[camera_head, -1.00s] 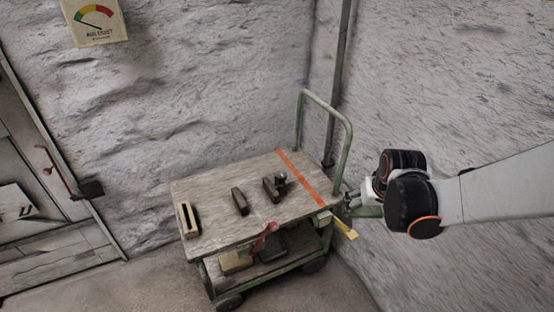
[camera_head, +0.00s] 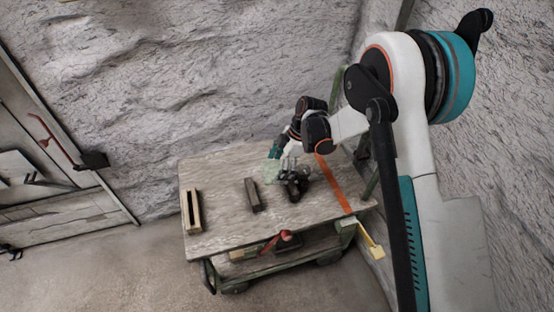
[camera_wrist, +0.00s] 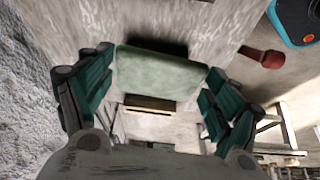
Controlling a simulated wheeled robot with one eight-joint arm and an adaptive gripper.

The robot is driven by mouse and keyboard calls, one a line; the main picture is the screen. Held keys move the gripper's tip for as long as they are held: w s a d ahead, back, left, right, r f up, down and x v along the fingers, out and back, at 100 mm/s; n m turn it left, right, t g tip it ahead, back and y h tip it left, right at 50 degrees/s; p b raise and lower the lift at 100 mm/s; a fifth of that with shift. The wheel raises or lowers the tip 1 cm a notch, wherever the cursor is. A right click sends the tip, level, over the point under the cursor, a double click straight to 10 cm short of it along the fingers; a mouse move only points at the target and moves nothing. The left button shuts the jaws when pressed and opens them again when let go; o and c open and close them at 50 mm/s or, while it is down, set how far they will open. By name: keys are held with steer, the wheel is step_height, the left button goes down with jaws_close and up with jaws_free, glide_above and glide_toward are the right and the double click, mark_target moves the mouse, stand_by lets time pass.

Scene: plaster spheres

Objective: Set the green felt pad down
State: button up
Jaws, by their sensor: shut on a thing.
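The green felt pad (camera_wrist: 160,73) is a flat, pale green piece held between the teal fingers of my gripper (camera_wrist: 157,80) in the wrist view. In the head view the pad (camera_head: 271,171) is small and pale, over the back middle of the cart top (camera_head: 225,165). My gripper (camera_head: 276,160) comes in from the right and is shut on it. I cannot tell whether the pad touches the cart top. My wrist and the dark tools hide part of the area around it.
A slotted wooden block (camera_head: 191,212) and a dark block (camera_head: 252,195) stand left on the cart. Dark tools (camera_head: 293,186) lie close below my gripper. An orange stripe (camera_head: 335,185) crosses the right side. A red handle (camera_wrist: 262,57) sticks out from the edge. The back left is bare.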

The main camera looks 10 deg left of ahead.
steer(key=shift+a+f+n, duration=0.4)
steer(key=shift+a+n, duration=0.2)
steer(key=shift+a, duration=0.15)
steer(key=shift+d+b, duration=0.15)
steer(key=shift+b, duration=0.15)
steer(key=shift+f+b, duration=1.95)
steer(key=shift+f, duration=0.85)
steer(key=shift+f+b, duration=1.05)
steer(key=shift+f, duration=0.15)
steer(key=shift+f, duration=1.95)
steer(key=o, duration=0.8)
steer(key=shift+r, duration=0.15)
